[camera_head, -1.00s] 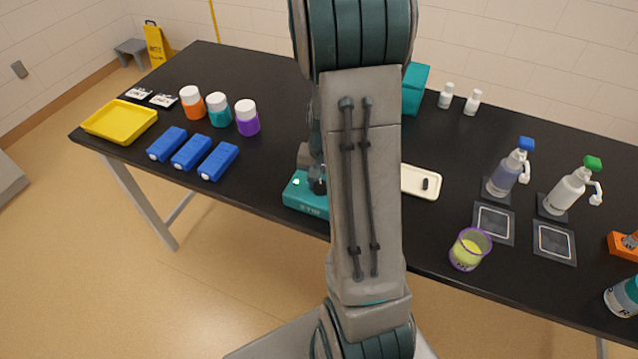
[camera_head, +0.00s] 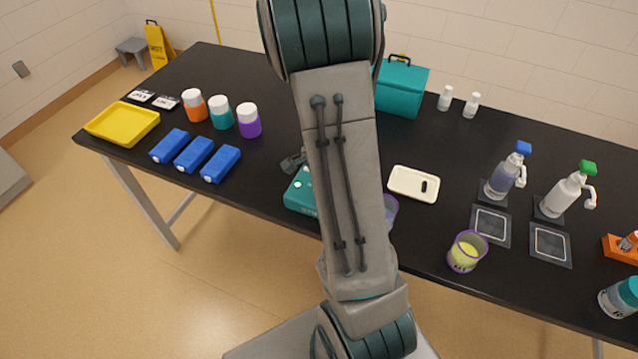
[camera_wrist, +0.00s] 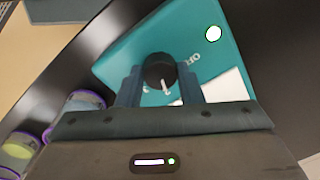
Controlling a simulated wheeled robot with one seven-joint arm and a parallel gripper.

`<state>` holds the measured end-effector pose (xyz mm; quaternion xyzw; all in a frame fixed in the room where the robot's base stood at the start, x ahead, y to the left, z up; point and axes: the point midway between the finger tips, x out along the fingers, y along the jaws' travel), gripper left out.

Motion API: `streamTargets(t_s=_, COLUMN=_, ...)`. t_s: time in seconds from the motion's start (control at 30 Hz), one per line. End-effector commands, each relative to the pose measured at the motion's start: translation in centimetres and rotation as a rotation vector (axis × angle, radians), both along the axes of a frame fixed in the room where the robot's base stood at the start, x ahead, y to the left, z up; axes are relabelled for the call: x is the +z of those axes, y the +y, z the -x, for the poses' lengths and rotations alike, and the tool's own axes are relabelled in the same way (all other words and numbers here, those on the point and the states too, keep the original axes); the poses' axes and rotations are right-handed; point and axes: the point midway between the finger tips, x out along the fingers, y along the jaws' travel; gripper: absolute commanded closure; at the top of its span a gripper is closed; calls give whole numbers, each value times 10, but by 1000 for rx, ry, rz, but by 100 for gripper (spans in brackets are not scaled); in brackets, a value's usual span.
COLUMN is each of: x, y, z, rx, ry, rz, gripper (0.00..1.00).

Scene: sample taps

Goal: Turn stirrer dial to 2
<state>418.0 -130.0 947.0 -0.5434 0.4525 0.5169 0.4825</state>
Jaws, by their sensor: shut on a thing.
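The teal stirrer (camera_head: 300,193) sits near the table's front edge, partly hidden behind my arm in the head view. In the wrist view the stirrer (camera_wrist: 112,72) fills the upper middle, with an "OFF" label and a lit green-white light (camera_wrist: 213,34). Its black round dial (camera_wrist: 160,68) has a white pointer mark towards the bottom of the picture, slightly right. My gripper (camera_wrist: 159,84) is shut on the dial, one finger on each side. The number 2 is not readable.
A cup with a purple rim (camera_head: 391,210) stands right of the stirrer, partly behind my arm. A cream tray (camera_head: 402,187) with a small dark piece lies beyond it. A yellow-filled cup (camera_head: 465,252) is farther right. Blue blocks (camera_head: 194,153) lie to the left.

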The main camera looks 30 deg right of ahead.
Motion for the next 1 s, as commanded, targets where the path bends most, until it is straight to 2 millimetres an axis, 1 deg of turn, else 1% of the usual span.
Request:
streamTargets(t_s=0.23, x=0, y=-2, z=1, rx=-52, ry=0, rz=2, gripper=89)
streamTargets(t_s=0.63, x=0, y=-2, z=1, rx=-56, ry=1, rz=3, gripper=89)
streamTargets(t_s=0.67, x=0, y=-2, z=1, rx=-56, ry=1, rz=3, gripper=64)
streamTargets(t_s=0.7, x=0, y=-2, z=1, rx=-56, ry=1, rz=2, gripper=53)
streamTargets(t_s=0.73, x=0, y=-2, z=1, rx=-56, ry=1, rz=2, gripper=45)
streamTargets(t_s=1.0, x=0, y=1, z=0, rx=-51, ry=0, rz=1, gripper=45)
